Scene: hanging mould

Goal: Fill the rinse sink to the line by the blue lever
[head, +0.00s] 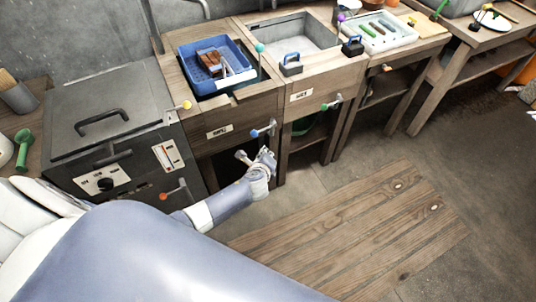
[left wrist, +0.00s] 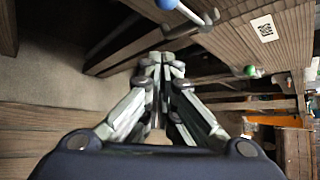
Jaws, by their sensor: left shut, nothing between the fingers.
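The blue lever (head: 264,131), a blue ball on a metal arm, sticks out low on the front of the left sink cabinet (head: 240,112). Its ball also shows at the top of the left wrist view (left wrist: 167,4). My left gripper (head: 267,158) is shut and empty, just below the lever and in front of the cabinet, apart from the ball. Its closed fingers show in the left wrist view (left wrist: 161,60). The left sink holds a blue basket (head: 240,77) with brown pieces. The right sink (head: 282,40) is a grey basin. Labels and fill line are unreadable. My right gripper is not in view.
A green-tipped lever (head: 330,105) is on the right cabinet. A tray (head: 378,32) sits on the counter to the right. A wooden floor mat (head: 350,230) lies on open floor.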

